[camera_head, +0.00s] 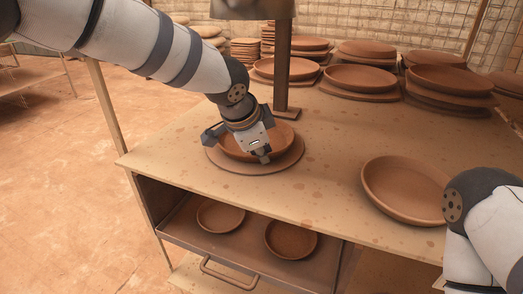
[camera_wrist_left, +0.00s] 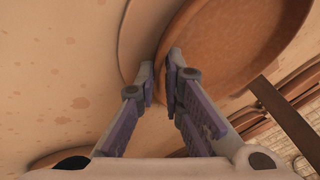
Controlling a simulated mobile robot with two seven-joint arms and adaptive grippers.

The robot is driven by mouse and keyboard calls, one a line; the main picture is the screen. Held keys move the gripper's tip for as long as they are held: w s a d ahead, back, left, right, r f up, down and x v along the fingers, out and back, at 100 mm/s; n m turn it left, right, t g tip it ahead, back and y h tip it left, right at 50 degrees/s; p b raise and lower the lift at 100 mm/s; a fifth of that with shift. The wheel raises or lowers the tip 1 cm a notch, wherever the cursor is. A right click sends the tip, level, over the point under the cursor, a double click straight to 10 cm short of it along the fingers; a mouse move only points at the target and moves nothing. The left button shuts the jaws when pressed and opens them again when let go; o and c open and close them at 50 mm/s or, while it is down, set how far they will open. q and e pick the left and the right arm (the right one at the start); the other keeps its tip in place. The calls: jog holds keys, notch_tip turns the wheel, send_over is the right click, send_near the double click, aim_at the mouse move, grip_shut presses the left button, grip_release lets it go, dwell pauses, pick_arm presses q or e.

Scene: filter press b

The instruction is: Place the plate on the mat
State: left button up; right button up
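A round terracotta plate (camera_head: 284,137) sits over a flat round mat (camera_head: 228,162) on the table, left of its middle. My left gripper (camera_head: 263,156) is at the plate's near rim, over the mat. In the left wrist view, its fingertips (camera_wrist_left: 160,75) are close together with the rim of the plate (camera_wrist_left: 225,45) between them, and the mat's edge (camera_wrist_left: 127,45) shows just outside the rim. The gripper hides part of the plate, and I cannot tell whether the plate's underside touches the mat fully. My right gripper is out of view.
Another terracotta plate (camera_head: 405,188) lies at the table's right, beside my right arm. A dark post (camera_head: 282,70) stands behind the mat. Stacks of plates (camera_head: 362,78) fill the back. An open drawer (camera_head: 255,255) below holds two small plates. The table's front middle is clear.

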pick_arm(q)
jog(key=shift+o, duration=0.7)
jog(key=shift+r, duration=0.1)
jog(key=p+v, duration=0.1)
jog(key=v, duration=1.1)
jog(key=shift+p, duration=0.4)
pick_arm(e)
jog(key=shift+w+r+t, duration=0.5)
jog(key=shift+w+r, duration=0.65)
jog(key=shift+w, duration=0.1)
